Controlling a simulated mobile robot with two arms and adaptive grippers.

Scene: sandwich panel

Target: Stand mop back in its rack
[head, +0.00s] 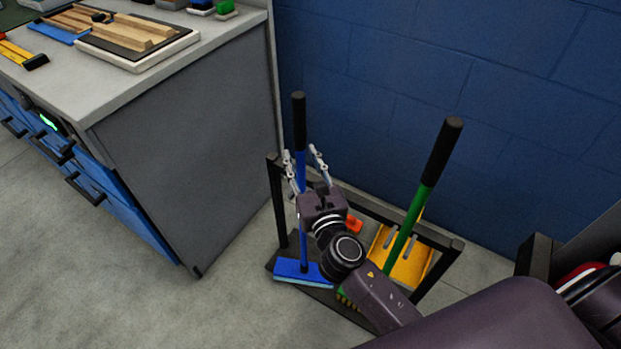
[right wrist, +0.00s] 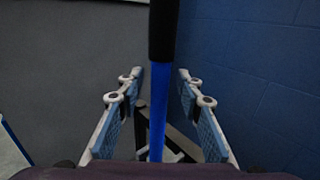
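The blue mop (head: 299,130) stands nearly upright at the left end of the dark rack (head: 276,190). Its black grip is at the top, and its flat blue head (head: 303,271) is low at the front left of the rack's base. I cannot tell whether a rack holder touches the handle. My right gripper (head: 303,152) is open at the upper handle. In the right wrist view, the mop handle (right wrist: 160,95) runs between the spread fingers (right wrist: 160,76), with a gap on both sides. My left gripper is not in view.
A green-handled broom (head: 407,222) leans in the rack's right part beside a yellow dustpan (head: 405,264). A small orange piece (head: 354,224) is in the middle. A grey cabinet (head: 190,160) stands left and a blue wall (head: 440,60) is behind. Floor at front left is clear.

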